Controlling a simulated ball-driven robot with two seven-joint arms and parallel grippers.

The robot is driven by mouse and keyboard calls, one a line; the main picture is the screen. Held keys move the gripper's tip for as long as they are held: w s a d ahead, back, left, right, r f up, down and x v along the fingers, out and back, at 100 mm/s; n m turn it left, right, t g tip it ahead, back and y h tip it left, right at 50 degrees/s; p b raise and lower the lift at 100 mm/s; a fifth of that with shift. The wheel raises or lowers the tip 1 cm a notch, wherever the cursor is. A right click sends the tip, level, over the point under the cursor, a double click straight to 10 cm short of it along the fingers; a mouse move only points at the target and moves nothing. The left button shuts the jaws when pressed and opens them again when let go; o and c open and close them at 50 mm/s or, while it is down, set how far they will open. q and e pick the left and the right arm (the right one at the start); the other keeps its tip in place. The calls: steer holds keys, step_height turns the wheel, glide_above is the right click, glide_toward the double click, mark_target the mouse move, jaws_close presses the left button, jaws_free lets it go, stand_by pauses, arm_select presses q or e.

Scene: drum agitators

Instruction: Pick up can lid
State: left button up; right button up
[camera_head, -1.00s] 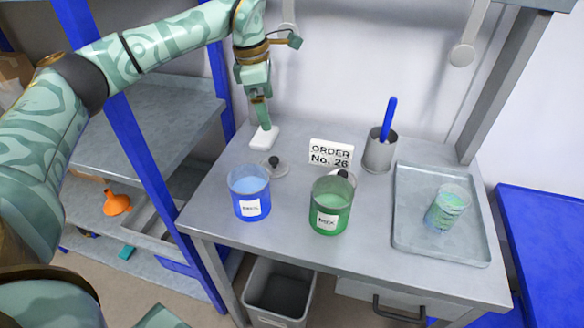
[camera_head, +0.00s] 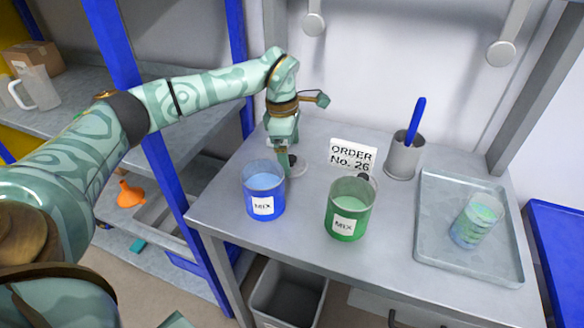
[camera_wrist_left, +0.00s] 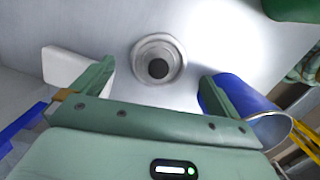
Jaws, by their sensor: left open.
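The blue can (camera_wrist_left: 240,98) is close to one finger in the wrist view. My right gripper is not in view.
An order sign (camera_head: 352,156) stands behind the green can. A grey cup (camera_head: 404,158) holds a blue-handled tool. A tray (camera_head: 440,262) with a patterned cup (camera_head: 476,221) is at the right. A white block (camera_wrist_left: 70,66) lies beside a finger in the wrist view.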

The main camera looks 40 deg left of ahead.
mark_target(291, 158)
arm_select(q)
steer(key=f, duration=0.3)
steer(key=shift+w+d+f+b, duration=0.1)
steer(key=shift+w+f+b, duration=0.1)
steer(key=shift+b, duration=0.15)
steer(key=shift+r, duration=0.15)
steer(key=shift+c, duration=0.9)
steer(key=c, duration=0.9)
steer(key=shift+r, duration=0.15)
